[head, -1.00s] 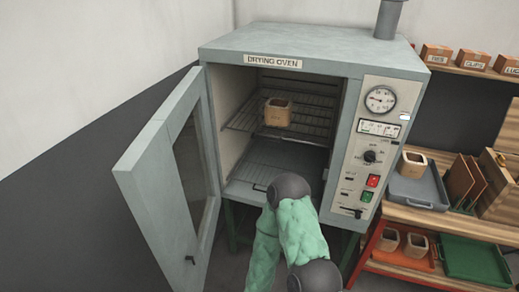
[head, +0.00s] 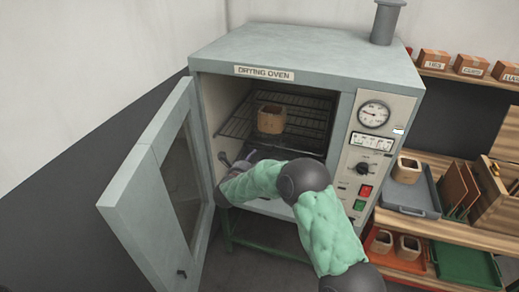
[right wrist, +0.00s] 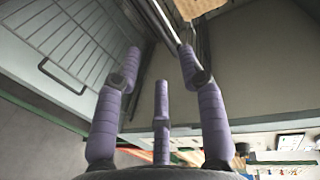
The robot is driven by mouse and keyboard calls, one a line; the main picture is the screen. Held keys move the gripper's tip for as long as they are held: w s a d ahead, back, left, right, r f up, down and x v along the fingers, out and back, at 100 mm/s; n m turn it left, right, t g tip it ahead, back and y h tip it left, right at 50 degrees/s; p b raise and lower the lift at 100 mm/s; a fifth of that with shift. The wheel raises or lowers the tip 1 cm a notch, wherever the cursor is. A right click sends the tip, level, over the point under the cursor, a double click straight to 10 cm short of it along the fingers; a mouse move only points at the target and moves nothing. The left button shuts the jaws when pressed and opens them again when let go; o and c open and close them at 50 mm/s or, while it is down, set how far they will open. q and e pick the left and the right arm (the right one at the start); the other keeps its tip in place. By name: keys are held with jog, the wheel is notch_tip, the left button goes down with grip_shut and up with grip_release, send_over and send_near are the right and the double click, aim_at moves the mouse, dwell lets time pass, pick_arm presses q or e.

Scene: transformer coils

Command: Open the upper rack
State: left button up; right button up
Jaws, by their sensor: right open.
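The upper rack (head: 240,122) is a dark wire shelf inside the drying oven (head: 300,50), with a square tan coil (head: 271,120) standing on it. My right arm reaches across the oven mouth, with the right gripper (head: 234,160) at its left side, just below the rack's front. In the right wrist view its purple fingers (right wrist: 160,58) are spread and empty. A thin metal bar of the upper rack (right wrist: 166,22) runs beyond and close to the right fingertip; contact cannot be told. Part of the coil (right wrist: 198,10) shows at the top. My left gripper is out of view.
The oven door (head: 150,185) stands open on the left, near my gripper. A lower rack with a handle (right wrist: 62,78) shows in the right wrist view. Right of the oven, the control panel (head: 372,150) and shelves with trays (head: 408,195) limit the room.

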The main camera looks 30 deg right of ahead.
jog(key=b+x, duration=0.1)
jog(key=x, duration=0.9)
jog(key=shift+a, duration=0.1)
grip_shut()
